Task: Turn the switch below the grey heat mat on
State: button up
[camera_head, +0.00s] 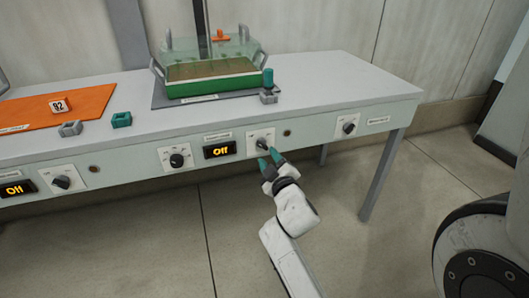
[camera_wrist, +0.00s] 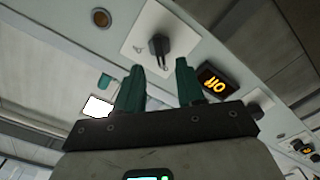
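The grey heat mat (camera_head: 165,98) lies on the bench under a green tray (camera_head: 212,76). Below it on the bench front is a white plate with a dark rotary switch (camera_head: 263,143), left of which a display (camera_head: 220,150) reads "Off". In the wrist view the switch (camera_wrist: 159,44) has a dark pointer handle, and the display (camera_wrist: 216,83) appears upside down. My gripper (camera_head: 268,157) is right in front of this switch. In the wrist view my gripper's (camera_wrist: 160,68) green fingers are apart, with the handle's end near the gap between their tips. Contact cannot be told.
A dial (camera_head: 177,160) sits left of the display, and another switch (camera_head: 348,128) sits farther right. An orange mat (camera_head: 85,107) with a "92" block (camera_head: 60,106) lies on the bench's left. Small clips (camera_head: 121,119) stand near the bench edge. The floor in front is open.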

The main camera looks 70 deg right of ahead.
aim_at(263, 147)
jog(key=shift+b+x, duration=0.3)
jog(key=shift+x, duration=2.25)
jog(key=shift+c, duration=0.4)
grip_shut()
